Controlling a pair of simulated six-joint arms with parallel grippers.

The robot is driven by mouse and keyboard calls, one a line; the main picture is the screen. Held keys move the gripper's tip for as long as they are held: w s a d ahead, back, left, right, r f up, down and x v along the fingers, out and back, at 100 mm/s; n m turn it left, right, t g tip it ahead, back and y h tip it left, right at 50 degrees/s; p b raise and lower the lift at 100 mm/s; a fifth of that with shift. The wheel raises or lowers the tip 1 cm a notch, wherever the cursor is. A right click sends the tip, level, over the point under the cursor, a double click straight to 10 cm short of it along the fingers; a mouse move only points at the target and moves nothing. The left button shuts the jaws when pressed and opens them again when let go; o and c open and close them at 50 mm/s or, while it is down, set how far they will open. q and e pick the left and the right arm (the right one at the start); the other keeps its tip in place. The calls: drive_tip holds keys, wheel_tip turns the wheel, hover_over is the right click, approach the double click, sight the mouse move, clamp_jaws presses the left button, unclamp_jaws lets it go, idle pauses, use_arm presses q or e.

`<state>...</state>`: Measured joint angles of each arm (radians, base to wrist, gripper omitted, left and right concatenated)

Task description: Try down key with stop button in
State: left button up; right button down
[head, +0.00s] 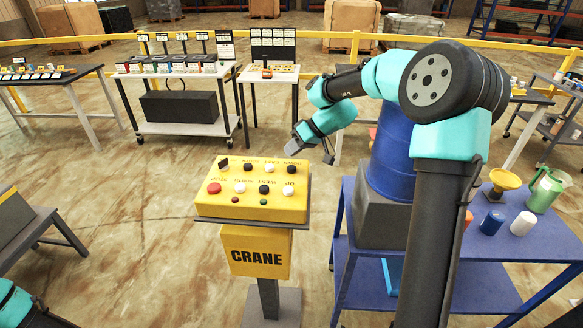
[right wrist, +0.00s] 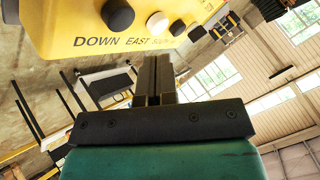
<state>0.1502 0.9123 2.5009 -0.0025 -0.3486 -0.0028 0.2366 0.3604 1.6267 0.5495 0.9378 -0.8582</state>
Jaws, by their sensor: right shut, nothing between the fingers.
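The yellow crane control box (head: 218,208) stands on a post at the centre of the head view. Its red stop button (head: 214,188) is at the near left of the panel; I cannot tell how far in it sits. The black down key (head: 291,168) is at the far right corner, and in the right wrist view (right wrist: 118,15) it sits above the DOWN label. My right gripper (head: 296,149) is shut and empty beyond the panel's far right edge. Its fingertips (right wrist: 156,60) appear apart from the keys. My left gripper is out of view; only part of that arm shows.
More black and white keys fill the panel, with a small green one (head: 263,201) in front. A blue table (head: 480,272) at right holds a blue barrel (head: 393,160) and small containers. Tables with equipment stand behind. Open floor lies left of the box.

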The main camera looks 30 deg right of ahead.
drive_tip(key=shift+r, duration=1.35)
